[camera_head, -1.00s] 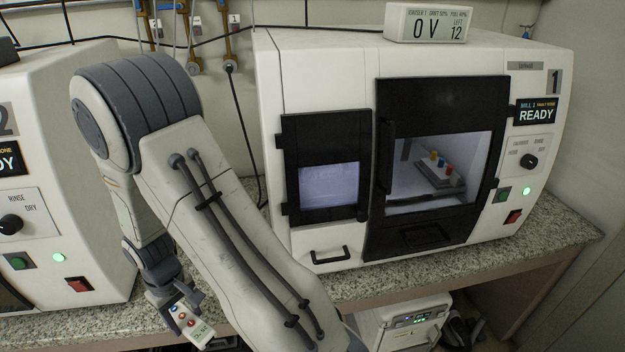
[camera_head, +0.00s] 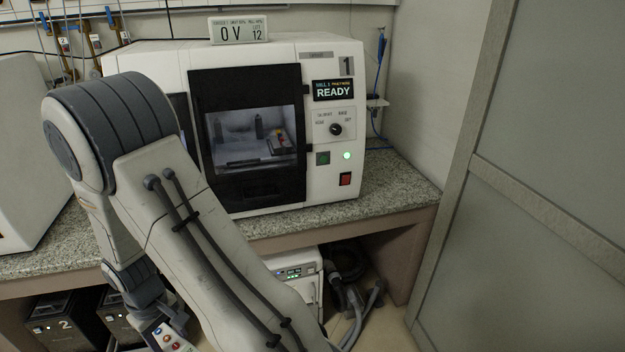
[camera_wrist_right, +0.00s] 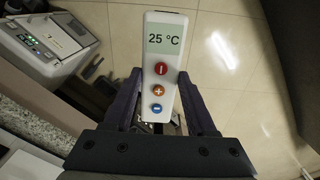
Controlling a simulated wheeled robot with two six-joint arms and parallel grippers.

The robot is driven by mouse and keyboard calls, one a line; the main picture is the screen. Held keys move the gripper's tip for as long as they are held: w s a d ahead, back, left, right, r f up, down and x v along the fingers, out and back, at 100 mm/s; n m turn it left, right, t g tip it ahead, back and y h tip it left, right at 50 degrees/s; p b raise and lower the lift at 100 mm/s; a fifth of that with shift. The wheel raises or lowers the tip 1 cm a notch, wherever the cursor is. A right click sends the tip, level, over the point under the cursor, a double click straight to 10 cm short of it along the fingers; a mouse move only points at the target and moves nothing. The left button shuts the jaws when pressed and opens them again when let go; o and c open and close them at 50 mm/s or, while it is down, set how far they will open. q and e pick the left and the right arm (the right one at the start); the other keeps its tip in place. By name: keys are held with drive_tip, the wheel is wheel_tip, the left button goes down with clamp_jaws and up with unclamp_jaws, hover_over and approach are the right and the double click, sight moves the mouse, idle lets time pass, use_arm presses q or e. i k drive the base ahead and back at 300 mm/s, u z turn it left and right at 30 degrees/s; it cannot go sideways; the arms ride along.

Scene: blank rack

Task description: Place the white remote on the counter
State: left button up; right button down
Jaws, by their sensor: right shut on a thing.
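The white remote (camera_wrist_right: 161,70) shows upright in the right wrist view, with a "25 °C" display and red, orange and blue buttons. My right gripper (camera_wrist_right: 162,95) is shut on it, a finger at each side. In the head view the remote (camera_head: 166,338) shows at the bottom edge, partly cut off, in my right gripper (camera_head: 160,325), in front of the counter. The speckled granite counter (camera_head: 400,190) has a bare stretch right of the mill. In the wrist view a counter edge (camera_wrist_right: 25,122) is at the left, with floor beneath the remote. My left gripper is not in view.
A white mill (camera_head: 334,150) marked 1 stands on the counter, with a display box (camera_head: 238,30) on top. A grey panel (camera_head: 530,160) bounds the right side. Under the counter are a white unit (camera_head: 300,275), hoses (camera_head: 350,300) and dark boxes (camera_head: 55,318).

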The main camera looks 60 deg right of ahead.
sight(382, 185)
drive_tip(key=k, duration=1.1)
drive_tip(key=z, duration=1.4)
drive_tip(key=i, duration=2.15)
